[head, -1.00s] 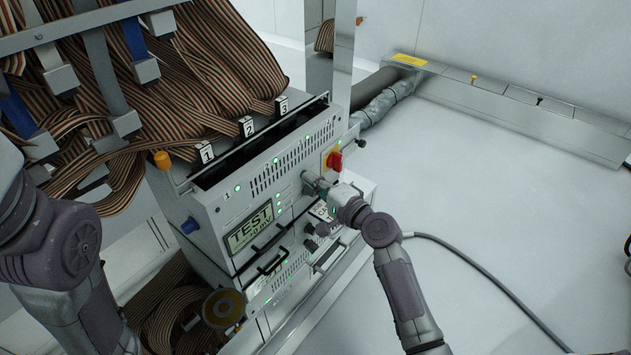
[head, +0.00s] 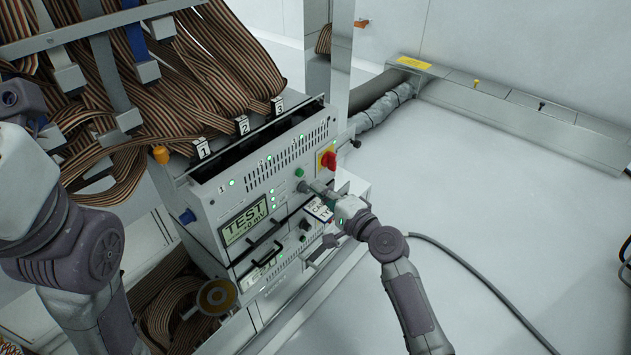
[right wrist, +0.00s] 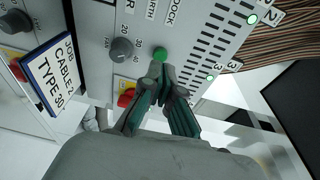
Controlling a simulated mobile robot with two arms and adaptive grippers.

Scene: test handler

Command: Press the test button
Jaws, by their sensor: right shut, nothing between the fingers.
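A green round button (head: 299,172) sits on the front panel of the grey test unit (head: 208,205), above a grey knob. It also shows in the right wrist view (right wrist: 160,54), just beyond my fingertips. My right gripper (head: 315,187) is shut and empty, close to the panel, a little below and right of the button in the head view. In the right wrist view its fingertips (right wrist: 165,72) point at the button's lower edge; I cannot tell if they touch. The display (head: 244,222) reads TEST and about +0 mV. My left gripper is not in view.
A red rotary switch (head: 328,159) on a yellow plate is right of the button. A job card (head: 318,209), also seen in the right wrist view (right wrist: 52,75), is below. Striped ribbon cables (head: 200,70) cover the left. The floor at right is clear except for a cable.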

